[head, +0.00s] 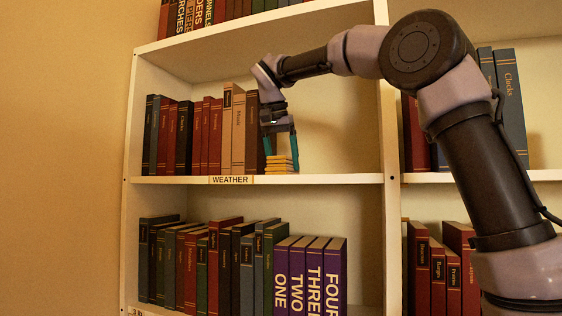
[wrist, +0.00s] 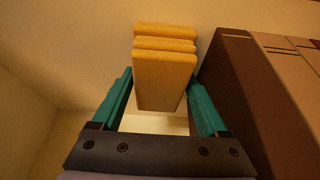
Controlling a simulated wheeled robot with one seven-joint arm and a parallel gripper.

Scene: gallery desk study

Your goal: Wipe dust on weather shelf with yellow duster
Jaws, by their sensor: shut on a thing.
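The yellow duster (head: 281,164) is a small layered block, low at the weather shelf (head: 330,179), just right of the row of books. It looks to be at the board's surface, but I cannot tell if it presses on it. My gripper (head: 281,155) points down with its teal fingers on either side of the duster, shut on it. The wrist view shows the duster (wrist: 165,80) between the two fingertips. The shelf front carries a "WEATHER" label (head: 230,180). I cannot make out any dust on the board.
A row of books (head: 205,135) fills the left part of the weather shelf, its end book close beside my gripper. The board right of the duster is clear up to the upright divider (head: 391,130). More books (head: 310,275) stand on the shelf below.

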